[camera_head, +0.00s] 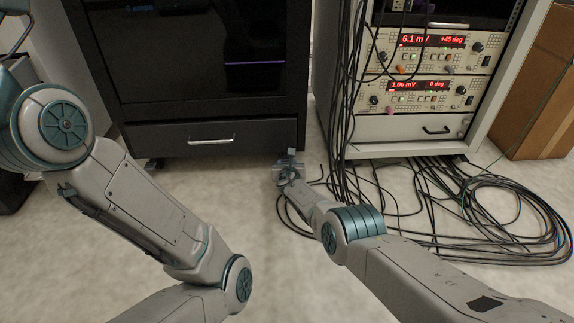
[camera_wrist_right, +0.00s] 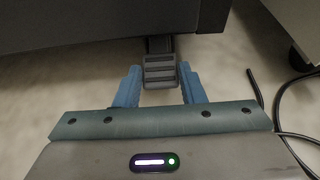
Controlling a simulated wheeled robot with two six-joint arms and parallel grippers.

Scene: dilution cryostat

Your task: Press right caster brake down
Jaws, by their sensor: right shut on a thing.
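The right caster brake, a grey ribbed pedal (camera_wrist_right: 160,70), juts out from under the dark cabinet's front edge in the right wrist view. My right gripper (camera_wrist_right: 159,78) has its two blue fingers on either side of the pedal, shut on it. In the head view my right gripper (camera_head: 288,168) is low near the floor at the cabinet's lower right corner. It hides most of the caster there, and the pedal's tilt is hard to tell. My left arm crosses the left of the head view, but its gripper is out of the picture.
The black cabinet (camera_head: 205,138) has a drawer with a silver handle. An instrument rack (camera_head: 425,125) stands to the right. Black cables (camera_head: 470,205) hang beside it and coil on the floor, close to my right arm. A cardboard box (camera_head: 540,95) stands far right. The middle floor is clear.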

